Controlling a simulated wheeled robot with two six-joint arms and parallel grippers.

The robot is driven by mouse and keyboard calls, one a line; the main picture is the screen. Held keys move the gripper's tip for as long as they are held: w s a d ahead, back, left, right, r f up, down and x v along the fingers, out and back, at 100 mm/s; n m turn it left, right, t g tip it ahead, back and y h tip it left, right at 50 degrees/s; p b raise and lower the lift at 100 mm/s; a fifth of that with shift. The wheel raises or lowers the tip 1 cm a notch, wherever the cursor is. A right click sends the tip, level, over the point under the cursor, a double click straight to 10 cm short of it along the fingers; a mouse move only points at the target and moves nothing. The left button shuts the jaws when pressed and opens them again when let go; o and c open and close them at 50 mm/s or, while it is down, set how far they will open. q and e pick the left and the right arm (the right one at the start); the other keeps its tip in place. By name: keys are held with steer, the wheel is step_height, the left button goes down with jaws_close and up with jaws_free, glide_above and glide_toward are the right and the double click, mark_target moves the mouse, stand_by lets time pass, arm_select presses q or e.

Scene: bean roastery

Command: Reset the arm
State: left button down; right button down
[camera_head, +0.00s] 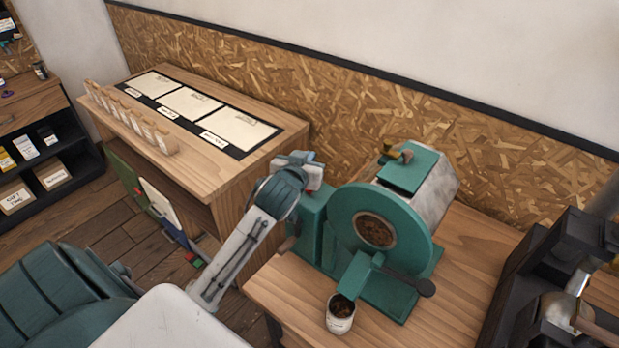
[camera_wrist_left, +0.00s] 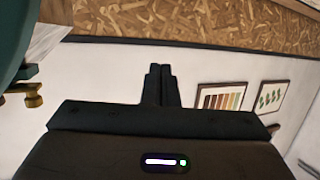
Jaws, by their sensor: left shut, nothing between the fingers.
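My left arm (camera_head: 240,257) comes in from the left in the head view and reaches up beside the teal roaster (camera_head: 337,230). Its wrist is bent at the roaster's left side, and the fingers cannot be made out clearly there. In the left wrist view my left gripper (camera_wrist_left: 160,72) is shut, its two dark fingers together with nothing between them. Behind the fingers are a white wall and framed pictures. My right gripper is not in view.
A cup of beans (camera_head: 341,314) stands under the roaster's spout on the wooden table (camera_head: 274,296). A wooden counter (camera_head: 206,171) with cards and a sample rack (camera_head: 130,118) is at the back left. Dark equipment (camera_head: 560,262) stands at the right.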

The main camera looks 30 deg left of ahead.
arm_select(q)
steer(key=s+d+f+m+g+h, duration=0.1)
steer(key=s+d+f+g, duration=0.25)
steer(key=s+f, duration=0.55)
steer(key=s+d+f+m+g+h, duration=0.1)
steer(key=s+d+f+m+g, duration=0.2)
steer(key=s, duration=0.9)
steer(key=s+d+f+g+h, duration=0.1)
steer(key=s+d+f+g, duration=0.25)
steer(key=s+f, duration=0.6)
steer(key=a+f+g+b, duration=0.3)
steer(key=f+b, duration=0.5)
steer(key=f, duration=2.6)
steer(key=s+a+f+b, duration=0.1)
steer(key=s+f+b, duration=0.2)
steer(key=s+f, duration=0.7)
steer(key=s+a+f+b, duration=0.1)
steer(key=s+f+b, duration=0.2)
steer(key=s+f, duration=0.6)
step_height(320, 180, down, 8)
steer(key=shift+s+f+n, duration=0.1)
steer(key=shift+s+n, duration=0.2)
steer(key=shift+s, duration=0.1)
